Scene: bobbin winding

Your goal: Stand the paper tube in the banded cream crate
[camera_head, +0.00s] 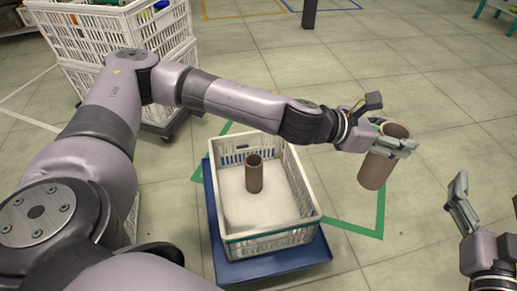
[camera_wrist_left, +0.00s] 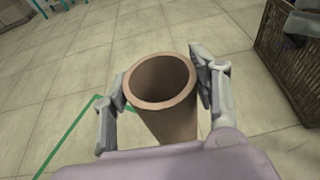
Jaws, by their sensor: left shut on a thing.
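My left gripper (camera_head: 390,145) is shut on a brown paper tube (camera_head: 375,172). It holds the tube nearly upright, slightly tilted, above the floor to the right of the cream crate (camera_head: 270,238). In the left wrist view the tube's open round end (camera_wrist_left: 160,80) shows between the two fingers. My right gripper (camera_head: 487,200) is open and empty at the right edge, partly cut off.
Stacked white crates (camera_head: 110,45) on a wheeled dolly stand at the back left. A woven basket (camera_wrist_left: 285,60) shows in the left wrist view. Tiled floor right of the crate is clear.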

